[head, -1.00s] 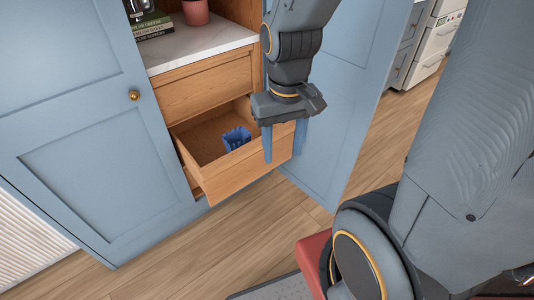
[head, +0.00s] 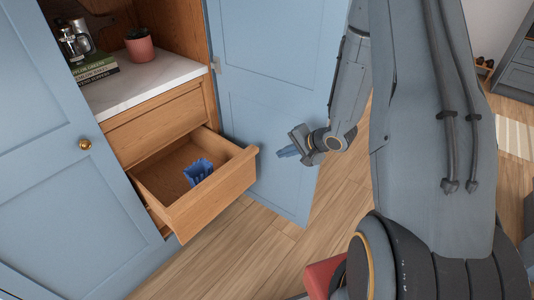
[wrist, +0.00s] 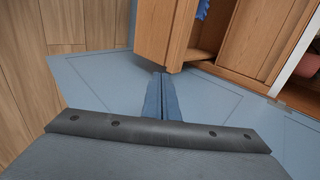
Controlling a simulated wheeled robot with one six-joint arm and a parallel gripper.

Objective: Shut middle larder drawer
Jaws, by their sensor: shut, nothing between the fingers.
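The middle larder drawer (head: 212,200) is pulled out and open in the head view. It is light wood, with a blue item (head: 199,173) lying inside. In the wrist view, the drawer (wrist: 153,30) shows at the top centre. My gripper (head: 281,153) is to the right of the drawer's front, apart from it, before the open blue door. Its blue fingers are shut and empty, and point left in the head view. The closed fingers also show in the wrist view (wrist: 160,84), pointing towards the drawer.
A closed wooden drawer (head: 158,126) sits above, under a white worktop (head: 140,84) with books (head: 93,68) and a pink pot (head: 140,48). The open blue door (head: 268,80) stands at the right; another blue door (head: 50,130) is at the left. Wood floor lies in front.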

